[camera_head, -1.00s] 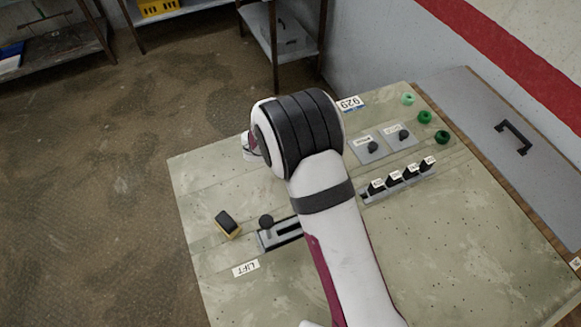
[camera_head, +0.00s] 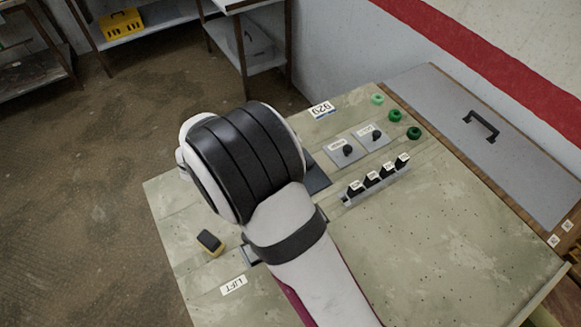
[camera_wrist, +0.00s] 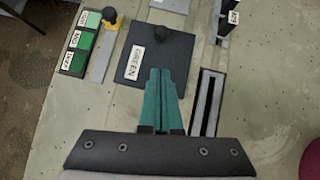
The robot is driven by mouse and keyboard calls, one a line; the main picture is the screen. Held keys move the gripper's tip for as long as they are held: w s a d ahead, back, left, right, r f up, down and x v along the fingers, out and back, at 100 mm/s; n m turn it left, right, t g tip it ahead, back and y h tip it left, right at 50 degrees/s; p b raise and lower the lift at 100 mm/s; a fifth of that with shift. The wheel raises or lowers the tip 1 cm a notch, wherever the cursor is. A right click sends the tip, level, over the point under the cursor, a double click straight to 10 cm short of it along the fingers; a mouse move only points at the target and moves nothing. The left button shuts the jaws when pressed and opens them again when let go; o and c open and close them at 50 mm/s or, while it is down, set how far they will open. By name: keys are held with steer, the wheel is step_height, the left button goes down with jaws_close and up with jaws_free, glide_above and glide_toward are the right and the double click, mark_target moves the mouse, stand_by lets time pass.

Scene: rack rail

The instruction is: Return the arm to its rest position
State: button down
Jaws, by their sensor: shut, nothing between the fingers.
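My gripper (camera_wrist: 162,100) shows in the wrist view as two teal fingers pressed together, with nothing between them. The fingers appear over the lower edge of a dark plate (camera_wrist: 180,62) with a black knob and a label reading GREEN. I cannot tell the height of the fingertips above the panel. In the head view my arm rises over the pale panel (camera_head: 440,240) and its thick banded joint hides the gripper and part of the controls.
A slotted rail (camera_wrist: 207,105) lies right of the fingers. Green labelled blocks (camera_wrist: 79,42) lie left. In the head view, a black-and-yellow block (camera_head: 210,242), a LIFT label (camera_head: 234,286), a row of black switches (camera_head: 372,181) and green buttons (camera_head: 395,116) surround my arm.

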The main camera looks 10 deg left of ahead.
steer(key=s+d+r+m+g, duration=0.3)
steer(key=s+d+r+m, duration=0.25)
steer(key=d+m, duration=0.35)
steer(key=s+d+r+m+g, duration=0.35)
steer(key=d+r+m, duration=0.25)
steer(key=d+m, duration=0.35)
steer(key=s+d+r+m+y, duration=0.2)
steer(key=s+m+y, duration=0.4)
steer(key=s+m, duration=0.9)
steer(key=shift+d+m+y, duration=0.2)
steer(key=shift+m+y, duration=0.1)
steer(key=shift+m, duration=0.15)
